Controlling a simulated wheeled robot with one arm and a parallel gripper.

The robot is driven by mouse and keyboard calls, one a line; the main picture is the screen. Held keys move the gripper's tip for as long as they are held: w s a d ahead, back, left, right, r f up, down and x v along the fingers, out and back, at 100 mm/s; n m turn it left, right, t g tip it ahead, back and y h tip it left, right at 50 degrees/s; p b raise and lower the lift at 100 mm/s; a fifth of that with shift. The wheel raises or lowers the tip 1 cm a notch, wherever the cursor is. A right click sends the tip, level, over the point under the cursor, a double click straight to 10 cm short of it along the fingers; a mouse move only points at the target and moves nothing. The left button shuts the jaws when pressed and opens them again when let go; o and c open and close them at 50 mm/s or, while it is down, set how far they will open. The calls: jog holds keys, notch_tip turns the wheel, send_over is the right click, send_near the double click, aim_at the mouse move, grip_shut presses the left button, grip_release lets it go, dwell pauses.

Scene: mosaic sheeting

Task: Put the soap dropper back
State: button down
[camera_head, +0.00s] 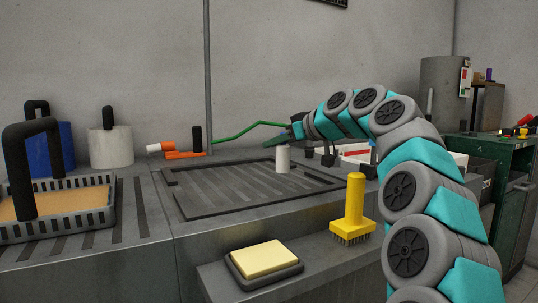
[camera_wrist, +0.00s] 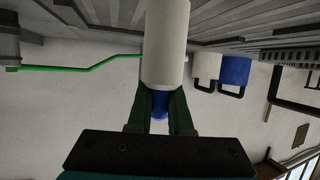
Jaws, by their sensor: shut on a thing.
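The soap dropper (camera_head: 283,159) looks like a white upright cylinder in the head view. In the wrist view the white body (camera_wrist: 166,45) fills the top middle, with a blue part (camera_wrist: 161,103) between the fingers. My gripper (camera_head: 284,143) is shut on its upper end, and the fingers (camera_wrist: 160,95) lie on either side of the blue part. The dropper is over the dark slatted tray (camera_head: 205,205) on the counter. I cannot tell whether its base touches the tray.
A green bent rod (camera_head: 240,133) runs behind the dropper. A yellow brush (camera_head: 353,205) and a sponge in a dark dish (camera_head: 264,262) are on the front ledge. White (camera_head: 111,147) and blue (camera_head: 48,148) containers and a basket (camera_head: 98,199) stand left. The slatted tray's left part is clear.

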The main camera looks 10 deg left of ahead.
aim_at(288, 149)
jog(key=shift+w+a+f, duration=0.15)
jog(key=shift+a+f, duration=0.15)
jog(key=shift+f, duration=0.3)
jog(key=shift+w+a+f, duration=0.15)
jog(key=shift+a+f, duration=0.1)
jog(key=shift+f, duration=0.4)
jog(key=shift+w+a+f, duration=0.15)
jog(key=shift+a+f, duration=0.15)
jog(key=shift+f, duration=0.3)
jog(key=shift+f+b, duration=0.15)
jog(key=shift+b, duration=0.15)
jog(key=c, duration=0.8)
grip_release()
jog(key=shift+c, duration=0.2)
jog(key=shift+r, duration=0.25)
jog(key=v, duration=1.2)
